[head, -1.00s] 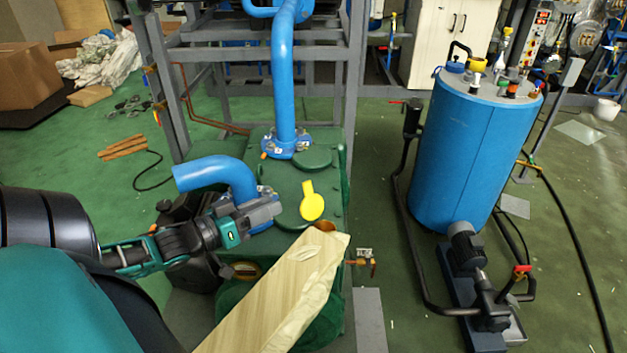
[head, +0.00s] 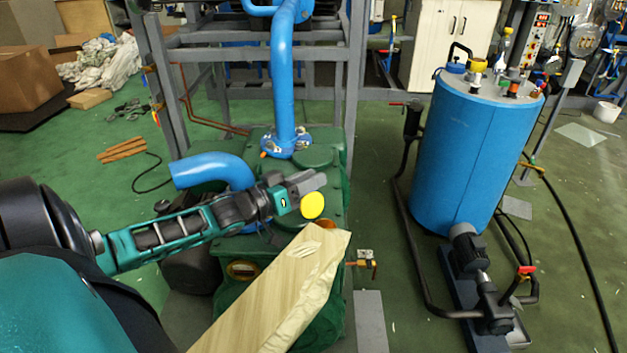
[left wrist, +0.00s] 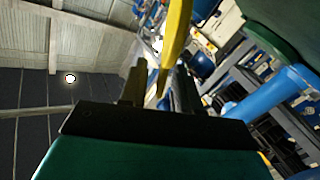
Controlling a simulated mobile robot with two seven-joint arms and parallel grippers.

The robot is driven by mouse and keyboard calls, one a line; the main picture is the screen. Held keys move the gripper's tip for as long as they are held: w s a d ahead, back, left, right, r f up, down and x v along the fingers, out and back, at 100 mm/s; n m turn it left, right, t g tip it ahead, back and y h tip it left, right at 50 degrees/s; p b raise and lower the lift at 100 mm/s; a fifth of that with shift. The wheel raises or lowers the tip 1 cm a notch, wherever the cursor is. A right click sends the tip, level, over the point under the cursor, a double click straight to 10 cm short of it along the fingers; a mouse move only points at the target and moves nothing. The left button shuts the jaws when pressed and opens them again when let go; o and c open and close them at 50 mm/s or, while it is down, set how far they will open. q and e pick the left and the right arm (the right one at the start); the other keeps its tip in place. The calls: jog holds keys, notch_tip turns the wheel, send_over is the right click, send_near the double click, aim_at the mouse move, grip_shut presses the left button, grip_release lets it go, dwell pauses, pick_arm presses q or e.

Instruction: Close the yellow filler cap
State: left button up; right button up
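The yellow filler cap (head: 312,205) is a round disc standing open over the green tank (head: 330,190). An orange-brown filler opening (head: 326,224) shows just below it, partly behind a wooden board. My left gripper (head: 308,183) is at the cap's upper left edge, its fingers pointing right. In the left wrist view the two fingers (left wrist: 158,88) stand apart, and the yellow cap (left wrist: 176,40) shows edge-on, its lower end reaching into the gap between them. I cannot tell whether either finger touches it. My right gripper is out of view.
A pale wooden board (head: 270,295) slants across the front of the tank. Blue pipes (head: 283,85) rise behind and bend at the left (head: 212,170). A blue cylindrical vessel (head: 470,150) and a pump (head: 468,248) stand at the right, with green floor between.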

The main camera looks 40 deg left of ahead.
pick_arm(q)
jog(key=shift+w+d, duration=0.15)
jog(key=shift+w, duration=0.45)
grip_shut()
dwell(1.2)
